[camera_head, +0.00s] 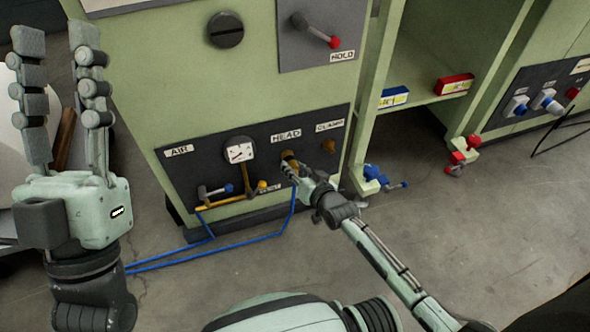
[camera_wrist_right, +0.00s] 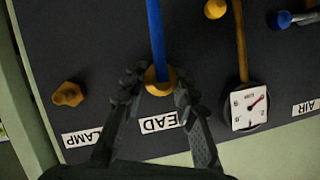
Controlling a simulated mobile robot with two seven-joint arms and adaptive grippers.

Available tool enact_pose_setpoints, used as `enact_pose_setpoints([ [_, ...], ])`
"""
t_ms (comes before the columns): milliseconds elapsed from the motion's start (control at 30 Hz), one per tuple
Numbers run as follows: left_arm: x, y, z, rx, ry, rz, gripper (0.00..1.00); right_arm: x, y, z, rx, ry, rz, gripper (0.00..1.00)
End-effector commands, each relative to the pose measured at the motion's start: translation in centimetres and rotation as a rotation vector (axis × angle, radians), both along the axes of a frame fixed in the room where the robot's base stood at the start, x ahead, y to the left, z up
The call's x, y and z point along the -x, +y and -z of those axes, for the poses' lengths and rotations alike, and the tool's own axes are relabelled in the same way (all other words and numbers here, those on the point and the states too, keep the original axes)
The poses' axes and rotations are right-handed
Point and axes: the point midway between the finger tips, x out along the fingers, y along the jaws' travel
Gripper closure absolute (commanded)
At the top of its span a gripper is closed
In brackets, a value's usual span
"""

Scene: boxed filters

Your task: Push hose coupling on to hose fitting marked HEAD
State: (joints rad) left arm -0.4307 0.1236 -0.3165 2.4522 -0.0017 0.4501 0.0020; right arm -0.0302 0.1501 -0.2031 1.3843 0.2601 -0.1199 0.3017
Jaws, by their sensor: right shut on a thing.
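The HEAD label (camera_head: 286,136) is on the dark panel of the green machine, with a brass part (camera_head: 289,157) just below it. My right gripper (camera_head: 294,169) is at this spot, shut on the hose coupling. In the right wrist view, its dark fingers (camera_wrist_right: 157,91) close around a brass piece (camera_wrist_right: 158,86) beside the upside-down, partly covered HEAD label (camera_wrist_right: 160,122). A blue hose (camera_wrist_right: 154,35) runs from that piece. The fingers hide where coupling and fitting meet, so I cannot tell how far they overlap. My left gripper (camera_head: 63,95) is open and empty, raised at the left.
A round gauge (camera_head: 239,150), a blue-tipped valve lever (camera_head: 215,190) and brass pipes lie left of HEAD. The CLAMP fitting (camera_head: 329,145) is close on the right. The blue hose (camera_head: 240,240) trails across the floor. Small boxes (camera_head: 455,84) sit on the shelf.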

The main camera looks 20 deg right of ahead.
Motion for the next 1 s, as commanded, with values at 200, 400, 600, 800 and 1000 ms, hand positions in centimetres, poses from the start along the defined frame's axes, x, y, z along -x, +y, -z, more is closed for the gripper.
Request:
enact_pose_setpoints([
  [200,0.00,0.00,-0.11,0.000,0.000,0.000,0.64,-0.10,0.00,-0.19,0.000,-0.003,0.000,1.00],
  [400,0.00,0.00,-0.46,0.000,0.000,0.000,0.64,-0.11,0.00,-0.25,0.000,-0.003,0.000,1.00],
  [600,0.00,0.00,-0.40,0.000,0.000,0.000,0.64,-0.10,-0.01,-0.19,-0.001,-0.004,0.001,0.71],
  [800,0.00,0.00,-0.40,0.000,0.000,0.000,0.64,-0.07,-0.02,-0.14,0.000,-0.003,0.000,0.48],
  [1000,0.00,0.00,-0.40,0.000,0.000,0.000,0.64,-0.04,-0.03,-0.08,0.000,-0.002,0.001,0.48],
])
